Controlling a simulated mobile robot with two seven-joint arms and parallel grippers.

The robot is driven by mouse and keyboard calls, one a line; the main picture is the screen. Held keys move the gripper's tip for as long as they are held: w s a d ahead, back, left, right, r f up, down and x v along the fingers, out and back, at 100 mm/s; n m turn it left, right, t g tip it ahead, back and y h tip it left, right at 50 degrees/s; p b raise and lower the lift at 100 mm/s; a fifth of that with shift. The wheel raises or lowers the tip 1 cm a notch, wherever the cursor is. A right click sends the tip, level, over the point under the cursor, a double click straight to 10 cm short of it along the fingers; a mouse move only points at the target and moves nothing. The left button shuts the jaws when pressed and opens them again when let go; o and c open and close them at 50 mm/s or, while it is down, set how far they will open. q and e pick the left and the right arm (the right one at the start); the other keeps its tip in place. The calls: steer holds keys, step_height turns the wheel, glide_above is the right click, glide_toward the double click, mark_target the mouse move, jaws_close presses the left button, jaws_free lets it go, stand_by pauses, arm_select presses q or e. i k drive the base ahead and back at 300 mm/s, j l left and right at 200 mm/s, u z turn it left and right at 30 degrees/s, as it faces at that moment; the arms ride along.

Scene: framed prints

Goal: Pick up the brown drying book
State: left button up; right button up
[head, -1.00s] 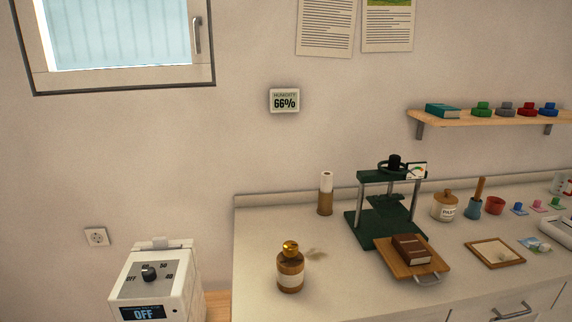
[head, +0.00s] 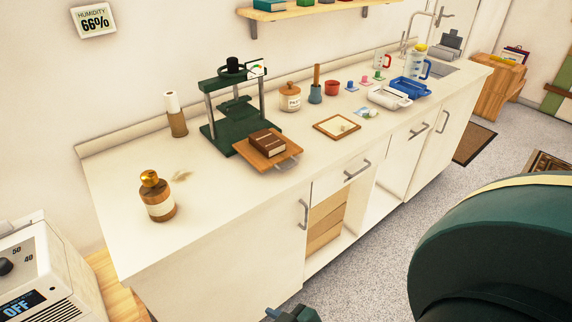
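The brown book (head: 267,142) lies flat on a wooden board (head: 285,159) with a metal handle at its front. The board sits at the front foot of a dark green press (head: 222,133) on the white counter. The book is clear of the press's upper plate, and its top and front faces show. A large dark green rounded part of my own body fills the lower right. A small dark part shows at the bottom edge, too cut off to identify. No gripper fingers can be made out, and nothing touches the book.
On the counter (head: 125,225) stand a brown bottle (head: 157,198), a roll (head: 176,115), a jar (head: 290,97), a mortar (head: 315,94) and a red pot (head: 332,88). A wooden frame (head: 337,127) lies right of the board. Grey floor (head: 385,220) is open before the cabinets.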

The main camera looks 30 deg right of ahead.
mark_target(268, 144)
steer(key=l, duration=0.75)
steer(key=l+z, duration=0.15)
steer(key=l, duration=0.65)
steer(key=i+l, duration=0.15)
steer(key=l, duration=0.6)
steer(key=z, duration=0.05)
